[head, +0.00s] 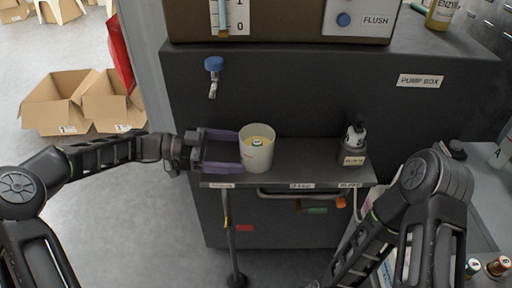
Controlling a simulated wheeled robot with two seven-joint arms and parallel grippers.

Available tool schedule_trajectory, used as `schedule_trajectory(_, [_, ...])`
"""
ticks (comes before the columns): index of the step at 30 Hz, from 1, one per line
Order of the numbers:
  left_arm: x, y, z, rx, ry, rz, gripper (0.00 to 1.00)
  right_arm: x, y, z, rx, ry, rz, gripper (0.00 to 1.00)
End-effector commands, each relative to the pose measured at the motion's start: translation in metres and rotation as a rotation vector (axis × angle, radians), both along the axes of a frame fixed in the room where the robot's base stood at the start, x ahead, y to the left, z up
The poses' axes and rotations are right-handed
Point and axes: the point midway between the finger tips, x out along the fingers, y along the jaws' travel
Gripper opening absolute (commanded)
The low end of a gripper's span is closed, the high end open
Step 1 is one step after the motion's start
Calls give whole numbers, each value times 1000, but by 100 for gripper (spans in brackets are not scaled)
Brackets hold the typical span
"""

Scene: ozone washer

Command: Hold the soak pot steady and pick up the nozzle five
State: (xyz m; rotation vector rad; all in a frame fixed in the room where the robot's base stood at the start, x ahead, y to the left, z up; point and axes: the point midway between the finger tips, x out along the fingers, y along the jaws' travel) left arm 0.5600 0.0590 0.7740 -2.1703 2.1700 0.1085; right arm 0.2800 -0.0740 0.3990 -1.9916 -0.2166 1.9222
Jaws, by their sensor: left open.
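The soak pot (257,160), a cream cup with yellowish contents, stands upright on the narrow dark shelf (305,152). A small round piece with a dark centre (257,142) shows inside it; I cannot read a number on it. My left gripper (239,151) is open, with its purple fingers pointing right at the pot's left side. The fingertips reach the pot's left edge; I cannot tell whether they touch. My right arm shows at the lower right, but its gripper is out of view.
A dark bottle-like piece (354,145) with a pale label stands at the shelf's right end. A blue-handled tap (213,72) juts out above and left of the pot. The shelf is clear between pot and bottle. Small capped vials (497,265) stand at the lower right.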

Motion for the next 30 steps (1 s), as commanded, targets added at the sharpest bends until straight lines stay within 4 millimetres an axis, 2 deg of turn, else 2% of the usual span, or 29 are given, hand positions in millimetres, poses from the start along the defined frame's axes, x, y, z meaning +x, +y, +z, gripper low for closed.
schedule_trajectory(1, [-1, -8, 1, -1, 1, -4, 91, 0, 0, 3, 0, 0, 0, 36])
schedule_trajectory(3, [-1, -18, -7, -1, -1, -3, 91, 0, 0, -11, 0, 0, 0, 36])
schedule_trajectory(9, [0, -39, -7, 0, -2, -2, 91, 0, 0, -24, 0, 1, -2, 36])
schedule_trajectory(22, [0, -47, -5, 0, 0, 0, 91, 0, 0, -27, 0, 1, -2, 36])
schedule_trajectory(30, [0, -47, -5, 0, 0, 0, 71, 0, 0, -27, 0, 1, -2, 36])
